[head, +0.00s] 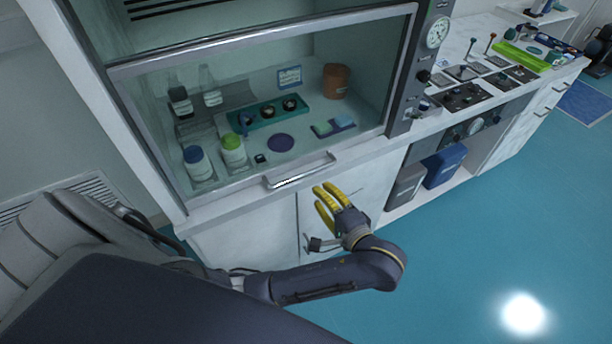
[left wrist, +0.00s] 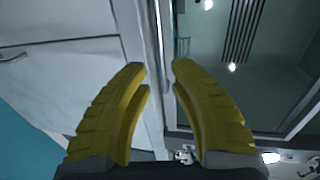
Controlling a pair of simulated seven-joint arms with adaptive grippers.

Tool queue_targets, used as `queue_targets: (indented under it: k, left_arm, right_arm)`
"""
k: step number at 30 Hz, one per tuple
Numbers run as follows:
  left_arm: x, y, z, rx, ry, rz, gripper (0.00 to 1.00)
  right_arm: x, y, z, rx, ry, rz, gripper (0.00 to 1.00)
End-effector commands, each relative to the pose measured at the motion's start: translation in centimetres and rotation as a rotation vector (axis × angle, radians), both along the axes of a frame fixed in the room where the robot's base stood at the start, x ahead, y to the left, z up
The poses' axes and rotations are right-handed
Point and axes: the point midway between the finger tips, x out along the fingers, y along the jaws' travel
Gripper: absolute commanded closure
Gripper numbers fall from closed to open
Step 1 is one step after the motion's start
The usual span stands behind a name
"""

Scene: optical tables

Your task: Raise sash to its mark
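The glass sash (head: 345,65) of the fume hood closes off the front, with a metal rail along its top. Its metal bar handle (head: 300,172) is at the bottom edge, near the sill. I cannot make out the sash's mark. My right gripper is not in view.
Behind the glass stand bottles (head: 232,150), a teal rack (head: 268,112) and a brown pot (head: 336,80). A dial gauge (head: 437,32) is on the hood's right post. White cabinet doors (head: 365,180) lie below the sill. The floor (head: 470,220) at right is clear.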

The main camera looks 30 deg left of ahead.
Motion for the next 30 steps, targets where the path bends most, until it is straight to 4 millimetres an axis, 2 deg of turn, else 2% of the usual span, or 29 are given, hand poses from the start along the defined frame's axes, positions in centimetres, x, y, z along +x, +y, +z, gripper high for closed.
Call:
queue_targets:
  k: [6,12,21,30]
  left_arm:
    - [2.1,3.5,-0.7,0.005,-0.001,0.002,0.79]
    - [3.5,5.9,-1.3,0.004,-0.001,0.002,0.79]
    - [4.7,7.7,-1.8,0.003,0.001,0.0,0.79]
    - [4.9,8.0,-1.9,0.001,0.002,0.001,0.79]
  right_arm:
    - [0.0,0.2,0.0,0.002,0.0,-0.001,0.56]
    - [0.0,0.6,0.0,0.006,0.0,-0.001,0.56]
    - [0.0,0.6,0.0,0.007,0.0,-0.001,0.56]
    - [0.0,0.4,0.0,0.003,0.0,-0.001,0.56]
